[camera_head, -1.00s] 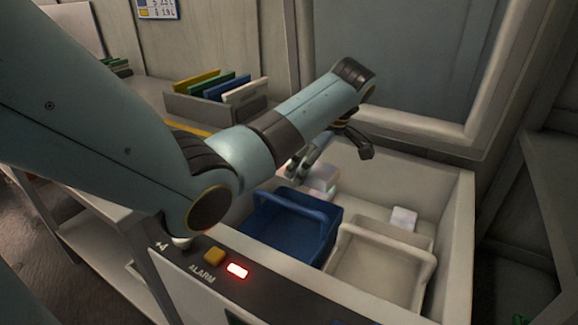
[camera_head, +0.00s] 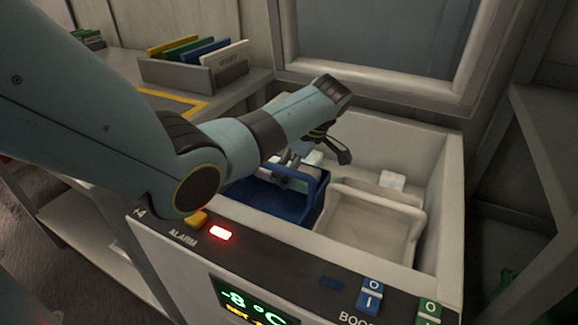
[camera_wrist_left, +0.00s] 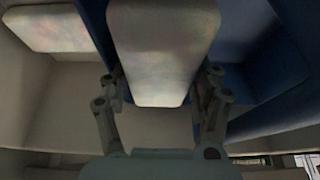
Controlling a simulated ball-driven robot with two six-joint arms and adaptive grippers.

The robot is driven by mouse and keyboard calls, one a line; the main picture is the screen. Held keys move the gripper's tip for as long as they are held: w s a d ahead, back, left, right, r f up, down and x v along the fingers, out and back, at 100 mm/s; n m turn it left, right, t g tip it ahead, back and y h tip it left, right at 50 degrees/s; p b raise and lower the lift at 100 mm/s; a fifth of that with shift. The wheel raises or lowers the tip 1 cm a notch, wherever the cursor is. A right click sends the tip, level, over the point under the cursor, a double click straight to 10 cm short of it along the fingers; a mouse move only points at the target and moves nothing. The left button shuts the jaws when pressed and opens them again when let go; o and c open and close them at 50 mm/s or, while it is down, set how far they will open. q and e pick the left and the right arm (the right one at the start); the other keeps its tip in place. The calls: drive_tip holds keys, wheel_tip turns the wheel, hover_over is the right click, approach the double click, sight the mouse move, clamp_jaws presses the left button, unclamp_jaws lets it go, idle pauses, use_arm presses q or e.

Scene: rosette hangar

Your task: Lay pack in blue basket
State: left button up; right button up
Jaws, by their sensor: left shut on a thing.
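My left gripper (camera_head: 292,165) is over the back part of the blue basket (camera_head: 268,203), inside the chest freezer. In the left wrist view the left gripper (camera_wrist_left: 160,105) is shut on a pale, frosty pack (camera_wrist_left: 163,48). Blue basket walls (camera_wrist_left: 248,60) show behind and to the right of this pack. Whether the pack touches the basket cannot be told. A second pale pack (camera_wrist_left: 48,28) lies apart on the light surface at upper left. The held pack is mostly hidden by the gripper in the head view. My right gripper is not in view.
A cream basket (camera_head: 330,225) stands right of the blue one, with a white pack (camera_head: 393,180) behind it. The freezer wall (camera_head: 448,205) and front control panel (camera_head: 270,255) bound the space. A file rack (camera_head: 195,72) stands on the side bench.

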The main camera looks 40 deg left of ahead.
use_arm(q)
drive_tip(key=shift+f, duration=0.5)
drive_tip(key=o, duration=1.3)
drive_tip(key=p+v, duration=0.2)
drive_tip(key=v, duration=1.1)
drive_tip(key=shift+a+r, duration=0.1)
drive_tip(key=shift+r, duration=0.05)
